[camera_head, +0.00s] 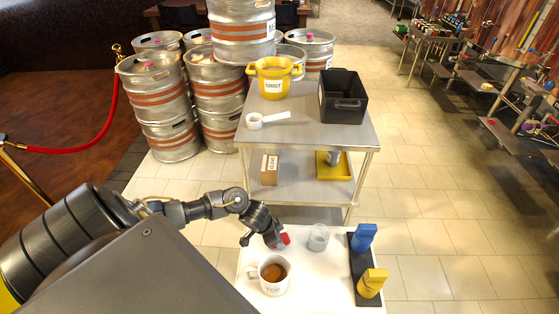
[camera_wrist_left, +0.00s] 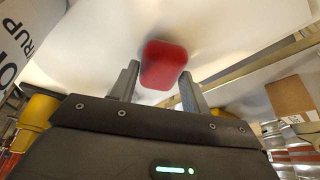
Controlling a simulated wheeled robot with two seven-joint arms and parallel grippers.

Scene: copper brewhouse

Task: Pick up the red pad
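The red pad (camera_head: 284,238) is on the white table at its far edge, just right of my left gripper's tip. In the left wrist view the red pad (camera_wrist_left: 163,63) lies between and slightly beyond the fingertips. My left gripper (camera_head: 276,242) reaches it from the left; in its wrist view the gripper (camera_wrist_left: 160,78) has its fingers apart, with narrow gaps beside the pad. My right gripper is not in view.
A white mug of brown liquid (camera_head: 272,275) stands close in front of the gripper. A clear cup (camera_head: 319,237) stands right of the pad. A dark strip (camera_head: 366,294) holds blue and yellow pieces. A metal cart (camera_head: 330,133) stands behind.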

